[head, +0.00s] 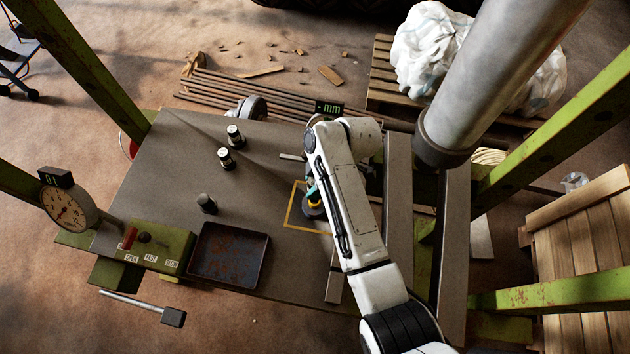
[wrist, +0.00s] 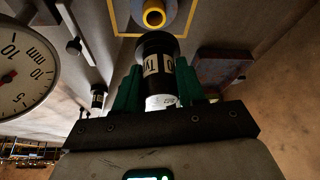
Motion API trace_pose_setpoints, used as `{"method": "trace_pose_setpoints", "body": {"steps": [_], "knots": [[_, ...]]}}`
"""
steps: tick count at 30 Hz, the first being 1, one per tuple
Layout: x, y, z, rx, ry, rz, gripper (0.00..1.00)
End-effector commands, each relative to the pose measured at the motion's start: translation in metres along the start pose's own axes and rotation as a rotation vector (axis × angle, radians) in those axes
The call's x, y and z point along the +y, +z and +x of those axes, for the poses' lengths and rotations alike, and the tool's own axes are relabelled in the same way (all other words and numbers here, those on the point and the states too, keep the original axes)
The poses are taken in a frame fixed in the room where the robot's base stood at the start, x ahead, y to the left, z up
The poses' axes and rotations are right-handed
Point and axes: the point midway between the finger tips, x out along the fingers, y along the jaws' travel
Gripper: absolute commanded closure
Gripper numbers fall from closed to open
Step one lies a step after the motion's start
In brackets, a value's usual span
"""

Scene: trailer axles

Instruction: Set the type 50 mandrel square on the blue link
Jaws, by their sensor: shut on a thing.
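In the wrist view, my gripper (wrist: 159,70) has its green fingers shut on a dark cylindrical mandrel (wrist: 157,45) with white label bands. The label is only partly readable, so I cannot confirm its type. Beyond the mandrel's dark end is the blue link (wrist: 171,13) with an orange-yellow ring, inside a yellow outline. The wrist view does not show clearly whether mandrel and link touch. In the head view, my arm hides most of the gripper, the held mandrel and the link; the yellow outline (head: 289,207) shows beside it.
Two labelled mandrels (head: 235,136) (head: 226,159) and a dark cylinder (head: 206,203) stand on the table (head: 175,150). A rusty tray (head: 230,254) lies at the front. A green control box (head: 158,247) and a dial gauge (head: 68,209) are at left. Table space between cylinders and outline is clear.

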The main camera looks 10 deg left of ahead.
Motion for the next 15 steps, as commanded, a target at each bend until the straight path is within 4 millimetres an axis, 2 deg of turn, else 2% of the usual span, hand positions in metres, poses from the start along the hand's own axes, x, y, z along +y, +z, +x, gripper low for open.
{"method": "trace_pose_setpoints", "body": {"steps": [6, 15], "knots": [[0.001, 0.000, -0.003, 0.005, 0.003, 0.001, 1.00], [0.001, 0.006, 0.014, 0.005, 0.003, 0.001, 1.00]]}}
